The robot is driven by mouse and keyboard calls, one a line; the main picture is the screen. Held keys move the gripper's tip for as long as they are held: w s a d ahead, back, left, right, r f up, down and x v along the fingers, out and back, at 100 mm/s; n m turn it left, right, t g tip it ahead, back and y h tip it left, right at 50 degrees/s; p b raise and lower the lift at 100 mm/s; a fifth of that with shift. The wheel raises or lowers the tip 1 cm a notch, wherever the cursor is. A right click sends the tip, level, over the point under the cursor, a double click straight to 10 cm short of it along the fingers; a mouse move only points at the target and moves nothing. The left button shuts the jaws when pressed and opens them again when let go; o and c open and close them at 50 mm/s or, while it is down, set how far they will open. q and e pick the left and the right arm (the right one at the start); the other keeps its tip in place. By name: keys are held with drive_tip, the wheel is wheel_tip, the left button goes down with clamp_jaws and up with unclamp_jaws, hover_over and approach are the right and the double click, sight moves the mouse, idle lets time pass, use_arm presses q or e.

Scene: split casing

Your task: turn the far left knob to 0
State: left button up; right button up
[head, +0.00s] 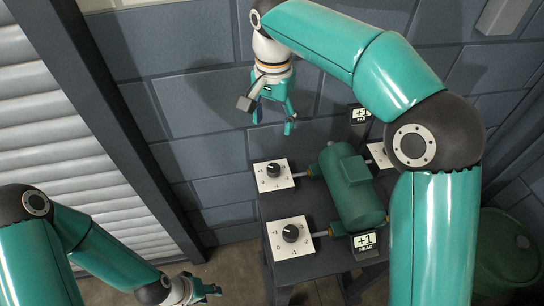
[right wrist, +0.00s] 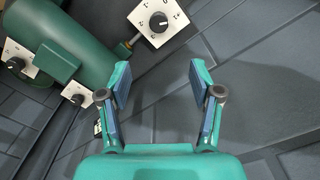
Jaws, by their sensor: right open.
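The far left knob (head: 273,170) is a black dial on a white plate, left of the green casing (head: 349,186). In the right wrist view a knob that looks like the same one (right wrist: 158,22) is at the top, beyond the fingers. Its pointer setting is too small to read surely. My right gripper (head: 271,125) is open and empty, above and behind that knob, apart from it. Its fingers (right wrist: 162,95) are spread in the right wrist view. My left gripper (head: 210,291) is low at the left, away from the knobs; its jaw opening is unclear.
A near left knob (head: 291,233) is on a second white plate. The near display (head: 364,241) reads +1. The far display (head: 359,115) starts with a plus; my arm partly covers it. A right-hand plate (head: 379,154) is partly hidden. A brick wall stands behind.

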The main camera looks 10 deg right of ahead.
sight(274, 168)
wheel_tip(274, 168, down, 17)
drive_tip(key=shift+d+r+p, duration=0.1)
drive_tip(key=shift+p, duration=0.35)
drive_tip(key=c, duration=1.1)
